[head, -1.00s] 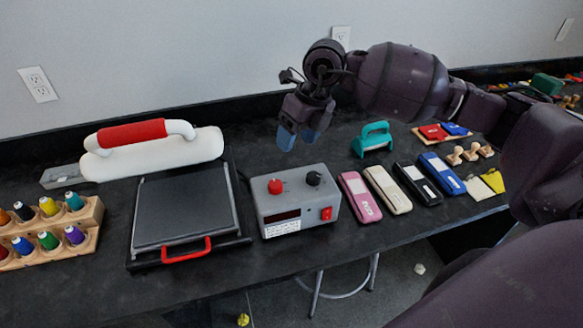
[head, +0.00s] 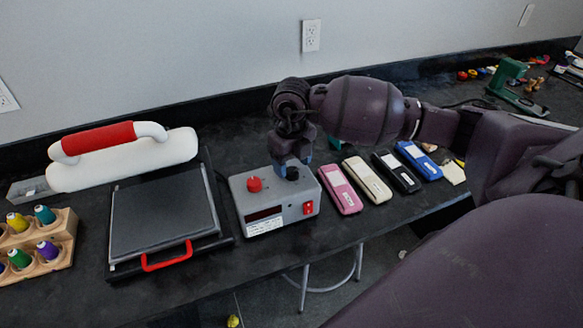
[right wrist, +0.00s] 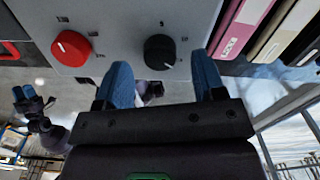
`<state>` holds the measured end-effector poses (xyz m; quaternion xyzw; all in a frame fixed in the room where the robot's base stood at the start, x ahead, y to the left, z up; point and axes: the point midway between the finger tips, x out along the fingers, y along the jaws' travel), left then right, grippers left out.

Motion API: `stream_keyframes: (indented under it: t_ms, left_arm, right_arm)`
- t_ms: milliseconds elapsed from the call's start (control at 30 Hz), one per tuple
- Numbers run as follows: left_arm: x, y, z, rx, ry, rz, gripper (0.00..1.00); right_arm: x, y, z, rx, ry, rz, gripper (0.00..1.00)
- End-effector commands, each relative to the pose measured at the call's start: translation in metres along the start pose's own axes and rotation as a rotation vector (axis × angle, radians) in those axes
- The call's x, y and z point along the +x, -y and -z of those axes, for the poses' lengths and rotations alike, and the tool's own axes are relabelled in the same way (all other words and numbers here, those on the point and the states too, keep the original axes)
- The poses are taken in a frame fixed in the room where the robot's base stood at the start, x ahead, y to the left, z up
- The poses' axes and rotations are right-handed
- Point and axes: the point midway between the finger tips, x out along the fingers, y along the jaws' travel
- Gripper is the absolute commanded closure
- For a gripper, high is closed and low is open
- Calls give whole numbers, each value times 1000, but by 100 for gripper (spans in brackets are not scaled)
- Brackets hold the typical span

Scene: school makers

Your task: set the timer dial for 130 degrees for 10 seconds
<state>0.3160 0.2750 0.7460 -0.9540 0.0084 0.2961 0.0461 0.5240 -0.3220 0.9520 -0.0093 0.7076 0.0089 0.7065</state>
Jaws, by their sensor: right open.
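A grey control box (head: 285,217) stands on the bench with a red dial (head: 254,184) and a black dial (head: 292,174) on top. My right gripper (head: 292,158) points down over the black dial. In the right wrist view its blue fingertips (right wrist: 161,66) are apart, one on each side of the dial; contact cannot be told. My left gripper (right wrist: 33,103) shows small at the wrist view's left, its opening unclear.
A heat press plate (head: 160,212) with a red handle lies left of the box. Pink (head: 341,190), cream, black and blue cases lie close on its right. A white press with a red grip (head: 97,138) and a wooden spool rack (head: 60,240) are further left.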

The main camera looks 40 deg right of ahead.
Motion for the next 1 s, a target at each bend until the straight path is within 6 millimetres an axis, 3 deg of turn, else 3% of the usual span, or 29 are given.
stream_keyframes:
  t_ms: [200,533,867,1000]
  left_arm:
    - [0,0,-3,1,4,0,57]
    - [0,0,-2,1,3,0,57]
    - [1,0,0,2,-2,-1,57]
    - [2,0,1,2,-5,-1,57]
  right_arm:
    - [18,0,0,0,0,-1,37]
    - [20,0,0,0,1,-1,37]
    - [19,0,0,0,1,0,86]
    - [19,0,0,-4,1,0,86]
